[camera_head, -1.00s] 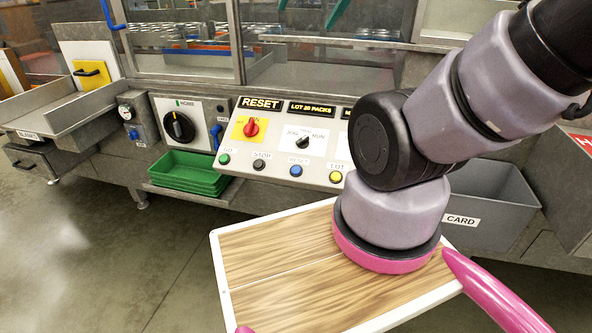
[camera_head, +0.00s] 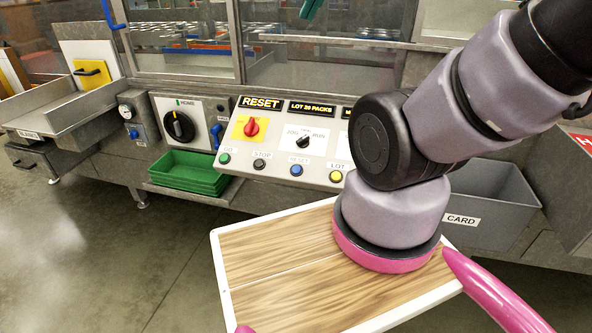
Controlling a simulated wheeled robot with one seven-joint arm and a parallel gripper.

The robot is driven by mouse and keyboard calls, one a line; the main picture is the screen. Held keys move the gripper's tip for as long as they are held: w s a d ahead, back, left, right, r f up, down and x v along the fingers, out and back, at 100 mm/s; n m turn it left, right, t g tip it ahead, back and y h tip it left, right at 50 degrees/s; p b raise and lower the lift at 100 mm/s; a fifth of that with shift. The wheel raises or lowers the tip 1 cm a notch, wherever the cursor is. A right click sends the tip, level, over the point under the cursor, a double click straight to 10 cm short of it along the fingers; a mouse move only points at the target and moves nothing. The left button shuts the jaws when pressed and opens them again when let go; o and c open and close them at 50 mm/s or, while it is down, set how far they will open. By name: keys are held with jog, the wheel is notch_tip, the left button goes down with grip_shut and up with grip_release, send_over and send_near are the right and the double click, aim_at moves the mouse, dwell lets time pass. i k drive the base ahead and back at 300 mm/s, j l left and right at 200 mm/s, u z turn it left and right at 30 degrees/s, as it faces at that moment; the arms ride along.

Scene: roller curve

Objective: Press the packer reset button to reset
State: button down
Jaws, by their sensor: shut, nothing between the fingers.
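The grey sloping control panel (camera_head: 262,140) stands in the middle of the view. A blue button (camera_head: 296,170) with a small label that seems to read RESET sits on its lower edge, between a black STOP button (camera_head: 259,164) and a yellow LOT button (camera_head: 336,176). A lit sign (camera_head: 261,103) above reads RESET.
The panel also has a green GO button (camera_head: 224,158), a red knob (camera_head: 252,127) on yellow and a JOG/RUN selector (camera_head: 303,142). My arm hides its right end. Glass guards stand behind. Green trays (camera_head: 188,174) and a grey CARD bin (camera_head: 492,205) flank it.

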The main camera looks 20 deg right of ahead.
aim_at(296, 169)
jog(key=k+j, duration=0.3)
jog(key=j, duration=0.15)
jog(key=k+j, duration=0.35)
jog(key=i+j+z, duration=0.05)
jog(key=j, duration=0.05)
